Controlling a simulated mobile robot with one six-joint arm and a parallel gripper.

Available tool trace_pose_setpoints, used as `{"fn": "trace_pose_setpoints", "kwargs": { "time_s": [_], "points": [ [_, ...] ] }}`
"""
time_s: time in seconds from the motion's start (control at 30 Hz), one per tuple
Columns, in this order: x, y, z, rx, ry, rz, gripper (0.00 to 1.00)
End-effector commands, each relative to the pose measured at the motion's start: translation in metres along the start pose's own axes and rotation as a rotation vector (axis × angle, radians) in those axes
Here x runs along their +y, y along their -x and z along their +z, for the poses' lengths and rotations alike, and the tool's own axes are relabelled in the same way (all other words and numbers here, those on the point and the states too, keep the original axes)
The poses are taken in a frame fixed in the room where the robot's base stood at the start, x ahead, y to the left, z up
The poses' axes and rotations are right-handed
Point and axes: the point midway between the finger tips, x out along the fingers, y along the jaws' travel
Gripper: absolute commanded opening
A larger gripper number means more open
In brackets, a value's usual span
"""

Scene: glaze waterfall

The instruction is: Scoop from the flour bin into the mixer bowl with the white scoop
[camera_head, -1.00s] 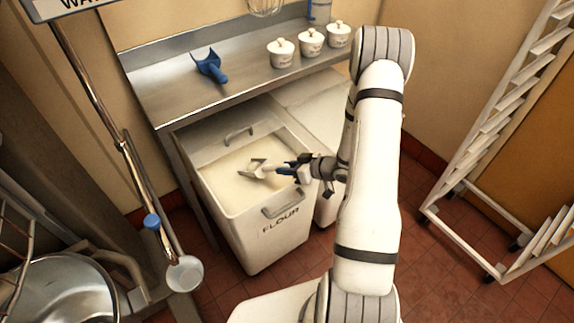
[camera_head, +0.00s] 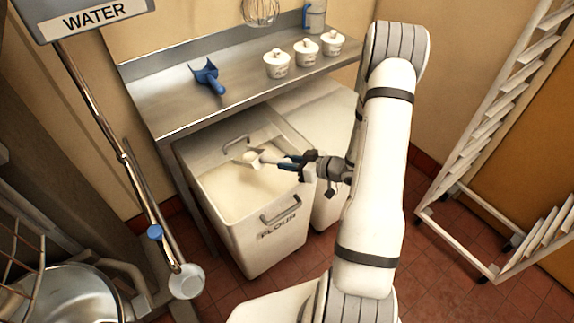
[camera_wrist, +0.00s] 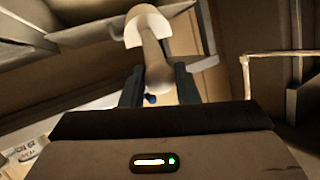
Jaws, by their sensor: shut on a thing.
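The white scoop (camera_head: 250,158) is held over the far part of the open flour bin (camera_head: 284,232), its bowl pointing left. It seems to be above the flour surface. A pale load seems to show in it, but I cannot be sure. My gripper (camera_head: 294,163) is shut on the scoop's handle, near the bin's right rim. In the wrist view the scoop (camera_wrist: 148,30) sticks out between the two dark fingers of my gripper (camera_wrist: 160,88). The steel mixer bowl (camera_head: 62,300) is at the lower left, partly cut off by the frame.
A steel shelf (camera_head: 160,108) overhangs the bin's back, bearing a blue scoop (camera_head: 208,77) and several white lidded jars (camera_head: 277,64). A wire guard (camera_head: 20,225) is beside the bowl. A rack (camera_head: 490,150) stands right.

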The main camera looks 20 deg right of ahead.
Motion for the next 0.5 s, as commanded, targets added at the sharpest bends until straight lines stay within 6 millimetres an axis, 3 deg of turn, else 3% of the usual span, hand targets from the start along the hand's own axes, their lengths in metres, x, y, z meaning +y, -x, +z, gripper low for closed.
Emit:
{"fn": "trace_pose_setpoints", "kwargs": {
  "time_s": [0.5],
  "points": [
    [-0.011, 0.027, -0.041, 0.094, 0.014, -0.014, 0.05]
  ]
}}
